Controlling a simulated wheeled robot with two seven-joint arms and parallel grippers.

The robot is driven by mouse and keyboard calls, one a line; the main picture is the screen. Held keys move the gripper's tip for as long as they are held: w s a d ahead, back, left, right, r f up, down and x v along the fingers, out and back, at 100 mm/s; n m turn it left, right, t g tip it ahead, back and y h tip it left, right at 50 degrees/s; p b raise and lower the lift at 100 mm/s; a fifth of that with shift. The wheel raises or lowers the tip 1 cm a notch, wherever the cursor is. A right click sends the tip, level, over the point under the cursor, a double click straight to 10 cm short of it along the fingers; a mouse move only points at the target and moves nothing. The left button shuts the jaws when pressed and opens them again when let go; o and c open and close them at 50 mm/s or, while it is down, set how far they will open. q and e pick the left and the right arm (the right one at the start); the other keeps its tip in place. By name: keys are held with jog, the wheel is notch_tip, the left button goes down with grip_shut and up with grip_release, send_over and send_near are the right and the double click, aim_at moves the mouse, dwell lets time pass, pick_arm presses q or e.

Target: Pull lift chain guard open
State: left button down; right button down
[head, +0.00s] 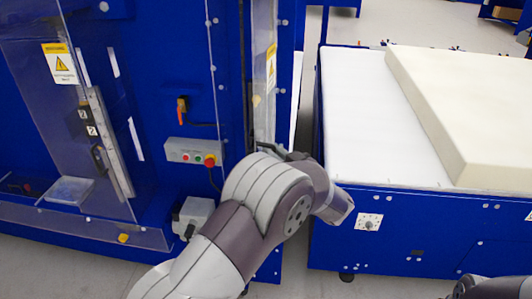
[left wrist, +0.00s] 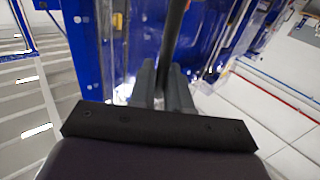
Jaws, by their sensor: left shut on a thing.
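A narrow clear guard panel (head: 263,85) with a yellow warning label stands upright at the right end of the blue machine in the head view. I take it to be the lift chain guard; how far open it is, I cannot tell. My left gripper (head: 284,151) is at the panel's lower end, largely hidden behind my left arm. In the left wrist view, the fingers of the left gripper (left wrist: 163,90) are shut around a dark upright bar (left wrist: 175,35). How the bar joins the guard is not clear.
A blue table with a white top (head: 350,110) stands right of the machine, bearing a cream foam block (head: 460,100). A control box (head: 192,152) with a red button is left of my arm. A larger clear panel (head: 75,110) covers the machine's left side.

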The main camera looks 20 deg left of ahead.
pick_arm(q)
jog(key=shift+w+d+r, duration=0.2)
jog(key=shift+d+r, duration=0.1)
jog(key=shift+r, duration=0.1)
jog(key=c, duration=1.3)
grip_release()
jog(key=shift+w+a+f, duration=0.1)
jog(key=shift+w+f, duration=0.05)
jog(key=shift+w, duration=0.1)
jog(key=shift+s, duration=0.1)
jog(key=shift+f, duration=0.1)
jog(key=b+v, duration=0.4)
jog(key=v, duration=0.8)
jog(key=shift+s+d+b, duration=0.2)
jog(key=shift+d+b, duration=0.05)
jog(key=shift+b, duration=0.05)
